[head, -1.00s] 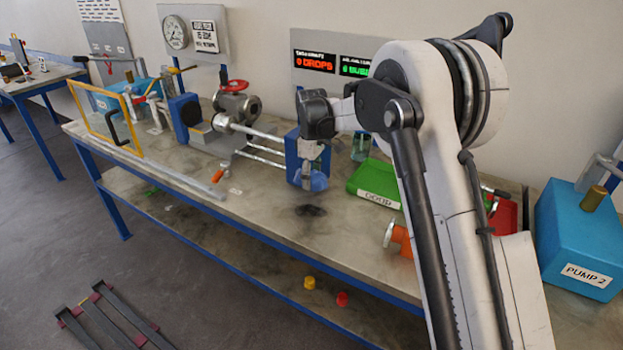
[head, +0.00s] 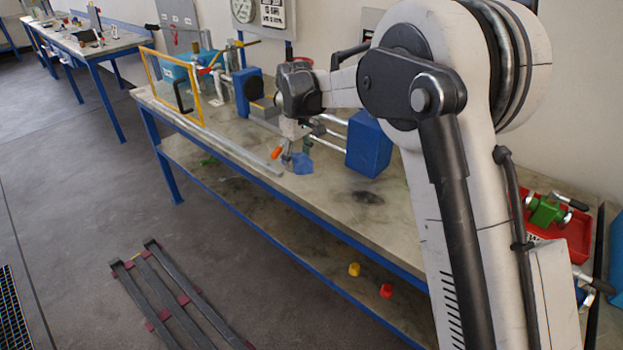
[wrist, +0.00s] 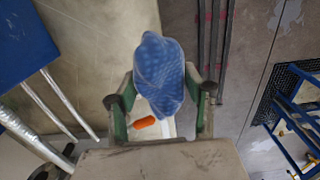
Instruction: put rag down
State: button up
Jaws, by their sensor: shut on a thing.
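The rag is a crumpled blue cloth (head: 302,163) at the tips of my gripper (head: 294,157), over the front part of the workbench in the head view. In the wrist view the rag (wrist: 158,72) bulges between the two green-and-grey fingers of my gripper (wrist: 160,95), which are shut on it. I cannot tell whether the rag touches the bench top. An orange-handled tool (head: 276,152) lies just left of the gripper. Its orange handle also shows in the wrist view (wrist: 144,122), just below the rag.
A blue block (head: 369,143) with metal rods stands right of my gripper. A yellow frame (head: 172,88) stands to the left. A pale rail (head: 225,146) runs along the front edge. A dark stain (head: 368,197) marks the bare bench top at right.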

jog(key=shift+s+a, duration=0.1)
jog(key=shift+a, duration=0.35)
send_over(322, 179)
notch_tip(322, 179, down, 7)
jog(key=shift+a+r+p, duration=0.15)
jog(key=shift+p, duration=0.2)
jog(key=shift+f, duration=2.05)
jog(key=shift+f, duration=0.1)
jog(key=o, duration=1.2)
